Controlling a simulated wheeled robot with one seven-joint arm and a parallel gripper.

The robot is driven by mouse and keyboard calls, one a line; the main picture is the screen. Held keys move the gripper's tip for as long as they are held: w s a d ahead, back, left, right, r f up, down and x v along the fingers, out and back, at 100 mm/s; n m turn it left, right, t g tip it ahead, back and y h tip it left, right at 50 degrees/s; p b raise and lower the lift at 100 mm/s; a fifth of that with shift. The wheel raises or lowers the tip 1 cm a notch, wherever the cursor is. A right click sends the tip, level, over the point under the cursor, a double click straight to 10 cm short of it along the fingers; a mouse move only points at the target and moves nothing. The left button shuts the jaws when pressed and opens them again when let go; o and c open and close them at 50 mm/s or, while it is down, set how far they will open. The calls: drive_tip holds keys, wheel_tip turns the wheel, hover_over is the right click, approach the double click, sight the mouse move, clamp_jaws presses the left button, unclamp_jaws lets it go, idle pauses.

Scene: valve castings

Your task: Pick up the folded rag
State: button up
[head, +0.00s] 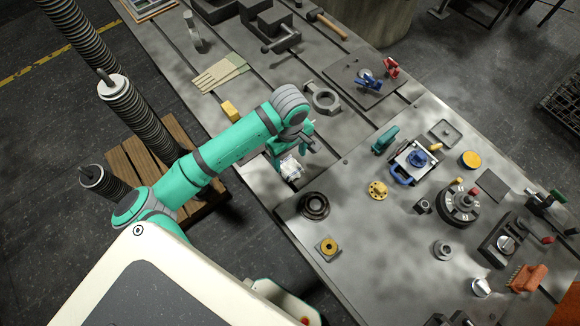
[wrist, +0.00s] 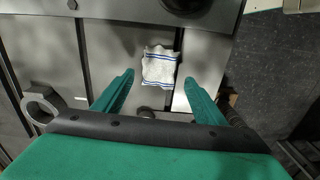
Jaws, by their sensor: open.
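The folded rag (wrist: 159,67) is white with blue stripes. In the wrist view it lies flat on the grey metal table, just beyond and between my fingertips. In the head view it shows as a small white patch (head: 291,169) near the table's near edge, partly hidden by my gripper. My gripper (wrist: 158,79) is open, with one green finger to the left of the rag and one to the right. The fingers do not appear to touch it. Its height above the table is hard to tell.
A large hex nut (head: 324,99) lies on the table near my gripper. A black ring (head: 314,206) sits on the plate on the near side.

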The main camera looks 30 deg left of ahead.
sight(290, 166)
drive_tip(key=shift+f, duration=2.4)
drive_tip(key=shift+c, duration=0.6)
drive_tip(key=c, duration=1)
drive_tip(key=shift+w, duration=0.15)
